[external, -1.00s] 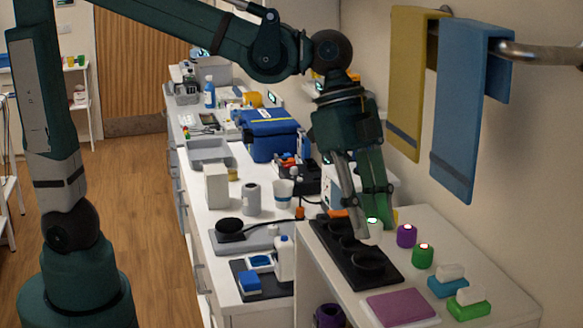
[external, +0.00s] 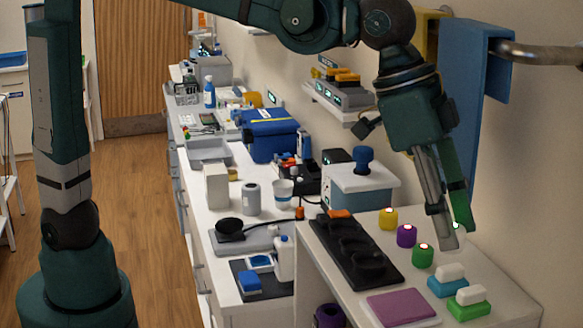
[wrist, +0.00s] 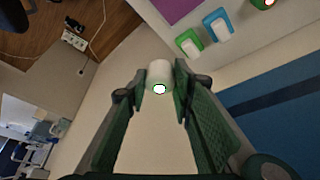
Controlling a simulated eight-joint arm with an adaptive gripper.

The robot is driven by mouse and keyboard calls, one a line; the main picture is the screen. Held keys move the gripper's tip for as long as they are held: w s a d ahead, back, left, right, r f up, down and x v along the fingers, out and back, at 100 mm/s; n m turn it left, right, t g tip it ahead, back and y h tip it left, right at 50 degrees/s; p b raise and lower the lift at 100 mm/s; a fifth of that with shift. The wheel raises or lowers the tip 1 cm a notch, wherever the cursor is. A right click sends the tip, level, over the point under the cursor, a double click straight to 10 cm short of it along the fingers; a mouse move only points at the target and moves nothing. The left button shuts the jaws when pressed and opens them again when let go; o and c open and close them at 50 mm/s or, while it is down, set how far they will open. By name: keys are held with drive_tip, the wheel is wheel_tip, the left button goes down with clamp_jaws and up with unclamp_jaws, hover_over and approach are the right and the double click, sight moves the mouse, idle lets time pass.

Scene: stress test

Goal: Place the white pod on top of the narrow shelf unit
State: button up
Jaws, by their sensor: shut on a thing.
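The white pod (wrist: 160,72), with a lit dark-ringed end, is held between the fingertips of my gripper (wrist: 160,80) in the wrist view. In the external view my gripper (external: 452,225) points down at the right, near the wall, and the pod (external: 457,238) is partly hidden by the fingers. It is over the right part of a white-topped unit (external: 500,275), which seems to be the narrow shelf unit. I cannot tell whether the pod touches the top.
A yellow pod (external: 388,220), purple pod (external: 407,237) and green pod (external: 423,257) stand left of my gripper. A black rack (external: 335,240), purple pad (external: 400,306), blue block (external: 447,287) and green block (external: 468,303) share the top. Towels hang on the wall rail behind.

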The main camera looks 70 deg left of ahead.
drive_tip(key=shift+s+d+r, duration=0.1)
drive_tip(key=shift+d+r, duration=0.3)
drive_tip(key=shift+d, duration=0.45)
drive_tip(key=shift+a, duration=0.1)
